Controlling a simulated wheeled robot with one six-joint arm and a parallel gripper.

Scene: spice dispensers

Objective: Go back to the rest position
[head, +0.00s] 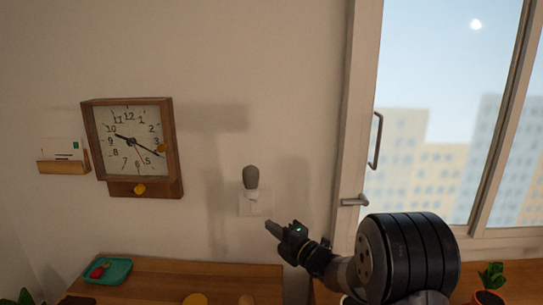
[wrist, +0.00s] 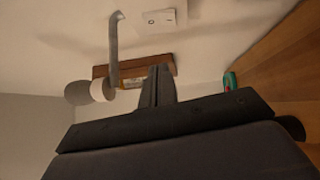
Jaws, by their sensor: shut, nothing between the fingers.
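My gripper (head: 273,229) is shut and empty in the head view, held in front of the wall just below and right of a white wall plate (head: 262,208). Its fingers also show pressed together in the wrist view (wrist: 157,85). A grey rounded thing with a white neck (head: 251,179) stands out from the wall above the plate. In the wrist view a grey bent bar (wrist: 113,50) and a white plate with small marks (wrist: 160,19) are near the fingers. My arm comes in from the lower right of the head view.
A square wooden clock (head: 131,142) hangs left, beside a small wooden wall holder (head: 64,168). A teal tray (head: 117,273) with a red item lies on the wooden counter (head: 170,271). A window handle (head: 376,140) is at right, above a small potted plant (head: 491,276).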

